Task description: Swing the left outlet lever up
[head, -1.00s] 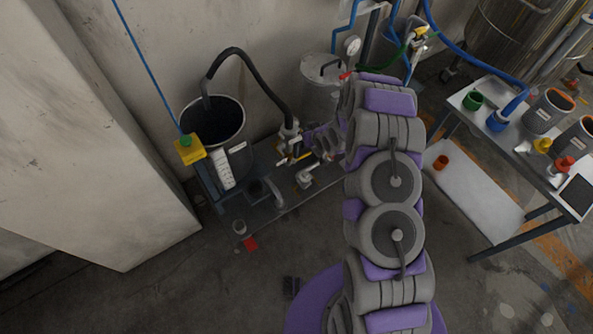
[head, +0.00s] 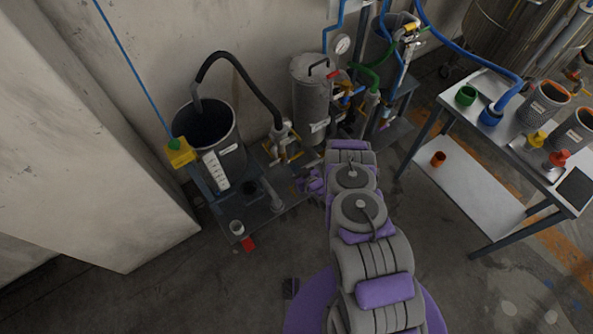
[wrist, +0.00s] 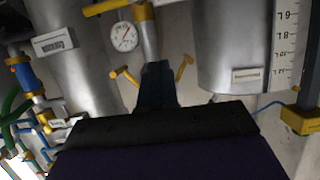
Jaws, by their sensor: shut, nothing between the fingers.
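In the wrist view, two small yellow levers show, one (wrist: 185,68) on the bucket side and one (wrist: 124,76) on the grey vessel side. Both are tilted, one on each side of my gripper's dark fingers (wrist: 157,85). The fingers are shut and empty, and hide what lies behind them. In the head view, the yellow-handled outlet fittings (head: 281,156) stand at the end of the black hose. My gripper (head: 308,184) is just in front of them, mostly hidden by my arm. The wrist picture looks upside down; I cannot tell contact with a lever.
A dark bucket (head: 207,127) with a white scale stands at left, beside a yellow box (head: 180,152) on a blue line. A grey vessel (head: 309,98) and a gauge (head: 342,45) stand behind. A table (head: 450,105) with cups is at right. Floor in front is mostly clear.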

